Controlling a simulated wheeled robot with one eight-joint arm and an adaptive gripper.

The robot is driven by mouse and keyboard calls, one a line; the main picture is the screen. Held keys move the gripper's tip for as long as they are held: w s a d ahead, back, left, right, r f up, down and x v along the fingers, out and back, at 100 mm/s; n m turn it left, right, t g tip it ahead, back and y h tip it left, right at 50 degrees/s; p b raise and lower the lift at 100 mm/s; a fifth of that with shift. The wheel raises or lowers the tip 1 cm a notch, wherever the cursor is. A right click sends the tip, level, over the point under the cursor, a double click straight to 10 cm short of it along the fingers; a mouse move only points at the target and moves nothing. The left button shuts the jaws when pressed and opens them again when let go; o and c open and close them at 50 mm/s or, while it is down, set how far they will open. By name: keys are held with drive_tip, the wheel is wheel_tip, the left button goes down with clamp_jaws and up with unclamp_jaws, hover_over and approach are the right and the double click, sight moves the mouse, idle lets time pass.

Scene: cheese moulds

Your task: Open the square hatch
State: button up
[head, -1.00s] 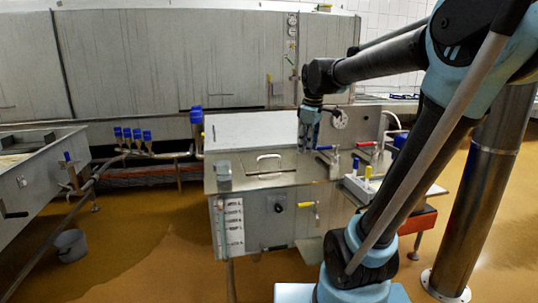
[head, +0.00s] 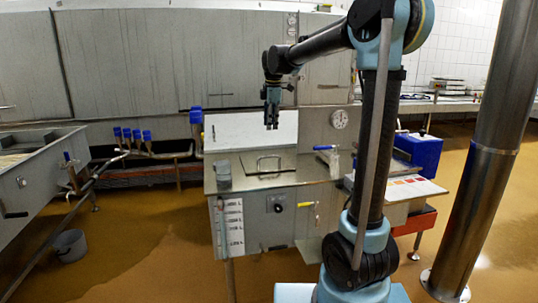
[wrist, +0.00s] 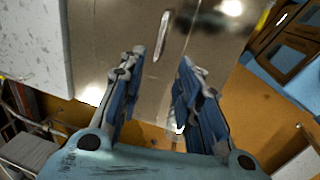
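The square hatch (head: 287,178) is a flat metal lid in the top of the steel bench, with a dark outline and a raised bar handle (head: 268,160). It looks closed. My gripper (head: 271,122) hangs above and behind the hatch handle in the head view, apart from it, fingers pointing down. In the wrist view my gripper (wrist: 160,85) has its two blue fingers spread with nothing between them. A pale bar, likely the hatch handle (wrist: 162,36), lies on the metal surface beyond the fingertips.
A grey metal cup (head: 223,175) stands at the bench's left end. A white panel (head: 245,132) and a round gauge (head: 339,119) stand behind. A blue-handled valve (head: 325,148) and a blue box (head: 420,150) are to the right. A steel column (head: 490,150) rises at the far right.

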sight(269, 156)
drive_tip(key=w+f, duration=0.1)
drive_tip(key=f, duration=0.4)
drive_tip(key=w+f, duration=0.1)
drive_tip(key=f, duration=0.8)
drive_tip(key=shift+w+a+f, duration=0.35)
drive_tip(key=shift+w, duration=0.05)
clamp_jaws()
